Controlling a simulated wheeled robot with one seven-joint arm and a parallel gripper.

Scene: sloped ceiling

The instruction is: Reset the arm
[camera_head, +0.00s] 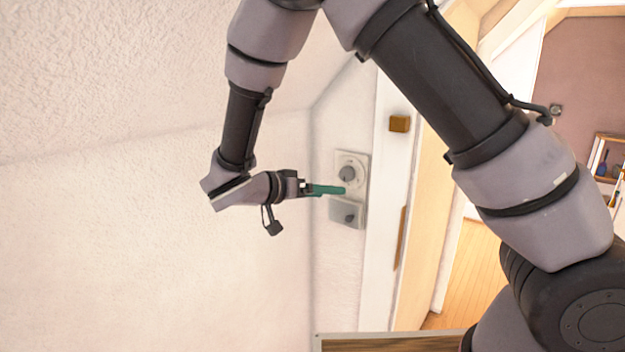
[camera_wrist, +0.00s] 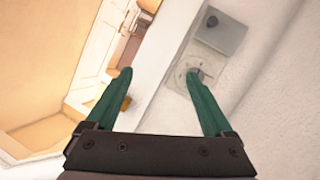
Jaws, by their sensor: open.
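My arm reaches across the head view, bent, with the wrist at the middle left.
A white door frame (camera_head: 381,215) with a brass-coloured block (camera_head: 400,123) stands right of the plate. A doorway opens onto a wooden floor (camera_head: 468,265). A textured wall (camera_head: 150,230) and sloped ceiling (camera_head: 110,70) close in on the left. A wooden-topped edge (camera_head: 390,343) is below.

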